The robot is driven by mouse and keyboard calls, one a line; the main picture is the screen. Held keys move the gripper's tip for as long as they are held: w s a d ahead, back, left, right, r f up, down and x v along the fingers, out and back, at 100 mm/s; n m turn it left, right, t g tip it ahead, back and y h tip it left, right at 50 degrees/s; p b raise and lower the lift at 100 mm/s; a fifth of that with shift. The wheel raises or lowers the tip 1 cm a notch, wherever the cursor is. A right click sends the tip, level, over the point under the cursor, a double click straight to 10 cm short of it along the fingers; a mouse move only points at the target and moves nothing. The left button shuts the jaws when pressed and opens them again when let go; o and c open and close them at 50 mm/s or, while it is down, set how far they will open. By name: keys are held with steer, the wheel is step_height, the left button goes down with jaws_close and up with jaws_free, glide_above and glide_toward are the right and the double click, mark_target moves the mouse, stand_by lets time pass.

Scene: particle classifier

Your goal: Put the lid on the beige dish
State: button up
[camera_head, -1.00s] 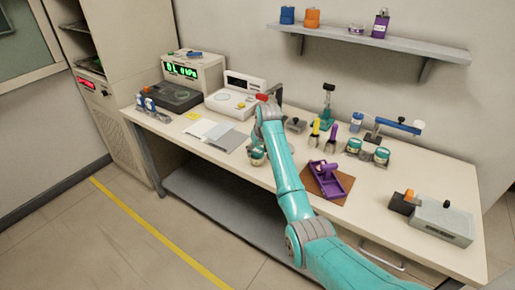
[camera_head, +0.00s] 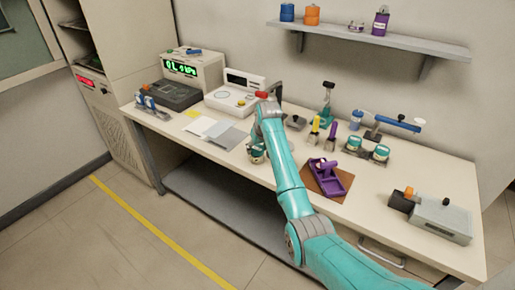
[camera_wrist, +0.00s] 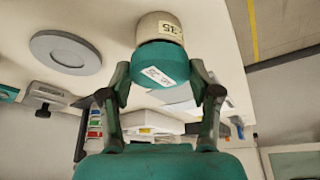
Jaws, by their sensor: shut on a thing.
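My gripper (camera_wrist: 158,78) is shut on a teal round lid (camera_wrist: 146,66) with a white label, one finger on each side of it in the wrist view. The beige dish (camera_wrist: 158,25), marked with a number label, is directly beyond the lid. The lid meets or overlaps the dish's edge, with a dark band between them. I cannot tell whether it is fully seated. In the head view the lid and dish show only partly at the arm's end (camera_head: 256,153), over the front part of the bench; my arm hides the rest.
A grey disc (camera_wrist: 66,52) lies on the bench beside the dish. Two teal-and-white jars (camera_head: 381,152) stand farther right. A purple tray (camera_head: 322,172) lies on a brown board right of my arm. Grey and white sheets (camera_head: 228,138) lie left of it.

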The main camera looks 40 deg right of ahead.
steer(key=shift+f, duration=0.5)
stand_by(0.5)
steer(key=o, duration=1.1)
steer(key=shift+r, duration=0.15)
steer(key=v, duration=1.1)
steer(key=shift+s+r, duration=0.2)
steer(key=shift+r, duration=0.15)
